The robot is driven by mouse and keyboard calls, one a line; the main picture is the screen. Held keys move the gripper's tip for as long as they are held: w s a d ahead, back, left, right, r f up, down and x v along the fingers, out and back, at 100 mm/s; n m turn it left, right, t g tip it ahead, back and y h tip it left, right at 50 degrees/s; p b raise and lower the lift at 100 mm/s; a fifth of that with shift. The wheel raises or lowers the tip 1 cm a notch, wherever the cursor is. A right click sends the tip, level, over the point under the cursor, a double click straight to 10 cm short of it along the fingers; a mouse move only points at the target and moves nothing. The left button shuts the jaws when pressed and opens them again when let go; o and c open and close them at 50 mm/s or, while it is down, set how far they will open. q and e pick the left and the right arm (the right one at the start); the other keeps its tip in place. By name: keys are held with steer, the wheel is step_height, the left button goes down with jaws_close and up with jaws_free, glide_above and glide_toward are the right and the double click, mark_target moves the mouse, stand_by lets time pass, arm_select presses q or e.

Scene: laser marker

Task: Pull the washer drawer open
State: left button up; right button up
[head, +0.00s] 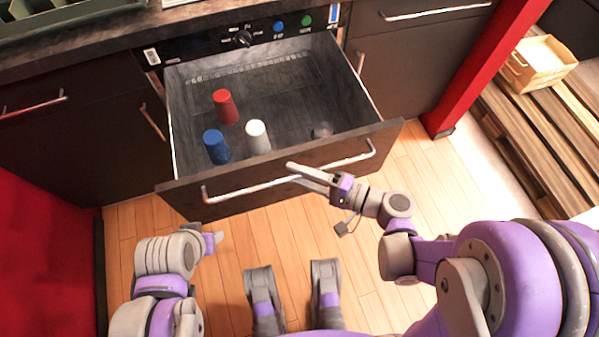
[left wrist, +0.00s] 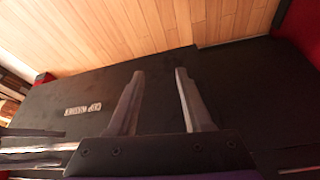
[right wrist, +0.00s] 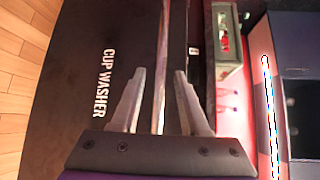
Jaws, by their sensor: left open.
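The washer drawer (head: 300,160) is pulled out from the counter, and its inside shows from above. Its dark front carries a long silver handle (head: 240,189) and, in the right wrist view, the words CUP WASHER (right wrist: 107,82). My right gripper (head: 296,172) is at the middle of the handle. In the right wrist view the handle bar (right wrist: 161,50) runs between its two parted fingers, with a gap visible on both sides. My left gripper (head: 217,242) is low, in front of the drawer's left part and apart from the handle; its fingers (left wrist: 158,75) are open and empty.
The drawer holds a red cup (head: 225,106), a blue cup (head: 216,146), a white cup (head: 257,137) and a dark round item (head: 322,130). A control panel (head: 243,40) is behind it. A red post (head: 475,70) and wooden pallet (head: 540,135) stand right. Wooden floor (head: 430,180) is clear.

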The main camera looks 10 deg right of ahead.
steer(key=p+v, duration=0.1)
steer(key=v, duration=1)
steer(key=shift+w+a, duration=0.1)
stand_by(0.5)
